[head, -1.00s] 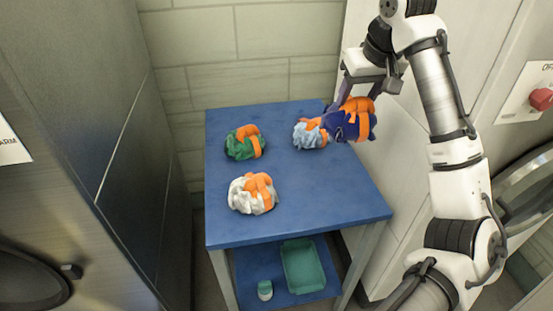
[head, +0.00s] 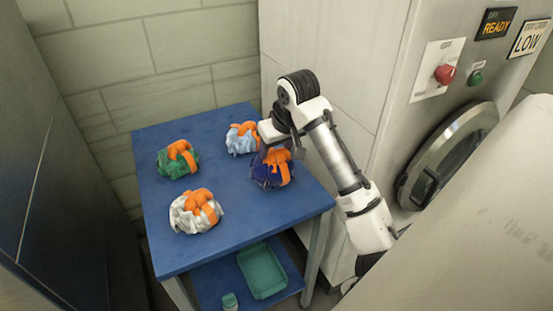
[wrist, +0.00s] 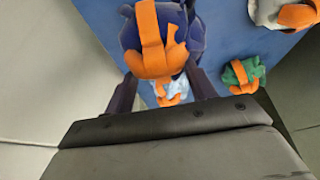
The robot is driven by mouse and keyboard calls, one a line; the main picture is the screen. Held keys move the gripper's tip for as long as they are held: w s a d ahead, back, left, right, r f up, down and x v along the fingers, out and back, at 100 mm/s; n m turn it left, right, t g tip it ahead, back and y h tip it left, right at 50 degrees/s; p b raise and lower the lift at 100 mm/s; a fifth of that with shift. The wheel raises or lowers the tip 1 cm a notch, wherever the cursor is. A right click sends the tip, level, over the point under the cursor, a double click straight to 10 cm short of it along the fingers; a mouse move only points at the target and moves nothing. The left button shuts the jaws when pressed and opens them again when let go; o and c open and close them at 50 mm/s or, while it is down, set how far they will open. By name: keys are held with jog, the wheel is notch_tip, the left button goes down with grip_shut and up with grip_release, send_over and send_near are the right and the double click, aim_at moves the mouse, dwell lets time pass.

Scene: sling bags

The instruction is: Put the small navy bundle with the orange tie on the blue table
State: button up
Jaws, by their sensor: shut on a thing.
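The small navy bundle with the orange tie (head: 264,176) is at the right side of the blue table (head: 215,222) in the head view. My gripper (head: 277,150) is above it and shut on it. In the wrist view the navy bundle (wrist: 192,38) sits between the two dark fingers of my gripper (wrist: 160,78), with its orange tie facing the camera. The bundle is at or just above the tabletop; I cannot tell whether it touches.
A light blue bundle (head: 239,143) lies just behind the navy one. A green bundle (head: 173,166) and a white bundle (head: 184,217) lie on the left side. A teal tray (head: 262,271) is on the lower shelf. A machine with a round door (head: 450,150) stands at right.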

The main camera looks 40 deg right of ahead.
aim_at(277, 161)
jog(key=shift+f, duration=2.15)
jog(key=o, duration=1.5)
jog(key=shift+f, duration=0.15)
jog(key=shift+r, duration=0.25)
jog(key=b+v, duration=0.1)
jog(key=v, duration=1)
jog(key=shift+s+a+r, duration=0.1)
jog(key=shift+s+r, duration=0.1)
jog(key=shift+r, duration=0.15)
